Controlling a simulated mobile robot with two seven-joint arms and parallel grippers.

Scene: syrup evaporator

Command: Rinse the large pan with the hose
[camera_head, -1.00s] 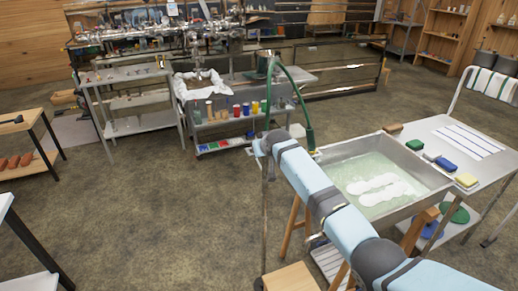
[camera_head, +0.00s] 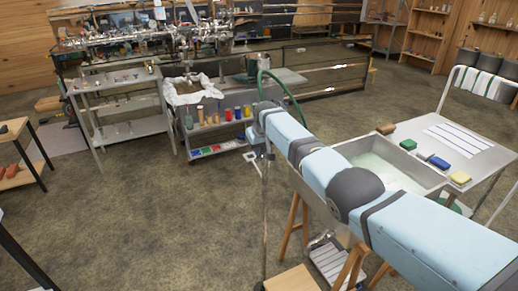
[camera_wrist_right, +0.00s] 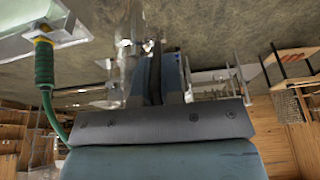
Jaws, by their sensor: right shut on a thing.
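The large pan (camera_head: 418,163) stands at the right in the head view with pale green liquid in it. My right arm crosses in front of it and hides much of it. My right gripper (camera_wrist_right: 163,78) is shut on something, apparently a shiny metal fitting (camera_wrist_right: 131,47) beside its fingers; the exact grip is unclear. In the head view it is at the thin upright pole (camera_head: 265,215), left of the pan. The green hose (camera_head: 284,88) arcs behind my arm. Its dark green grip (camera_wrist_right: 44,62) and brass end show at a pan corner in the wrist view. My left gripper is out of sight.
Beside the pan is a metal table with a green block (camera_head: 408,144), a blue block (camera_head: 438,162) and a yellow sponge (camera_head: 460,177). A trolley with bottles and cups (camera_head: 225,115) stands behind. The floor at left centre is clear.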

